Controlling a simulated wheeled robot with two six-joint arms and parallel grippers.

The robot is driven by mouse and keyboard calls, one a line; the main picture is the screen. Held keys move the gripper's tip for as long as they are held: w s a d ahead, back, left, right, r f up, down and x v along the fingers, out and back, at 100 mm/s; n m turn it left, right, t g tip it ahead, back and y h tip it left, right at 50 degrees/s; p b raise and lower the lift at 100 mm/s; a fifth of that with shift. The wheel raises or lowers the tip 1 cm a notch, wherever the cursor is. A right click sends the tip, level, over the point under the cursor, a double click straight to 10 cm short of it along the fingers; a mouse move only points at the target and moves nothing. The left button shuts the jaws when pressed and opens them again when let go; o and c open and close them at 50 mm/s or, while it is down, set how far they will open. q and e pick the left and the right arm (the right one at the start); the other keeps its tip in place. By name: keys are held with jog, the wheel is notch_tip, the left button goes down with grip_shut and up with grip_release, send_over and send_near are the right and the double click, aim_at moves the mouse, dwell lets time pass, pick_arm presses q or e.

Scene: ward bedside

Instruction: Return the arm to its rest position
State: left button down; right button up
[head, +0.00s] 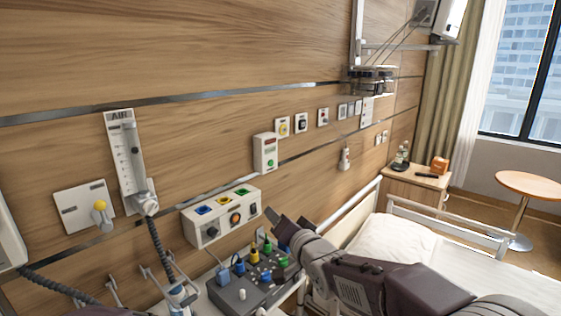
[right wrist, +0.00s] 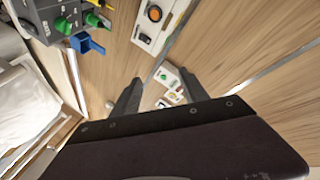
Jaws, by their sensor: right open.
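My right arm (head: 390,285) reaches in from the lower right of the head view, over the bed side and toward the wood wall. My right gripper (head: 289,221) is open, with no object seen between its fingers. It is in front of the wall, just right of the white socket panel (head: 222,216) and above the grey box with coloured plugs (head: 236,296). In the right wrist view both fingers of the right gripper (right wrist: 159,76) stand apart and point at the wall. My left gripper is not in view.
A bed (head: 395,240) with rails lies at the right, under my right arm. A bedside cabinet (head: 410,187) and round table (head: 535,185) stand beyond. A flowmeter (head: 127,160) with a dark hose is on the wall at left.

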jog(key=s+d+f+m+g+h, duration=0.1)
jog(key=s+d+f+g+h, duration=0.3)
jog(key=d+f, duration=0.45)
jog(key=s+d+f+g+h, duration=0.2)
jog(key=s+d+f, duration=0.3)
jog(key=d+f, duration=0.3)
jog(key=s+d+f+n+g, duration=0.1)
jog(key=s+f+n+g, duration=0.1)
jog(key=s, duration=0.7)
jog(key=s+d+f+n+g, duration=0.1)
jog(key=s+f+n+g, duration=0.2)
jog(key=s, duration=0.7)
notch_tip(320, 180, down, 4)
jog(key=shift+d+f+g+p, duration=0.1)
jog(key=shift+d+g+p, duration=0.2)
jog(key=shift+g, duration=0.9)
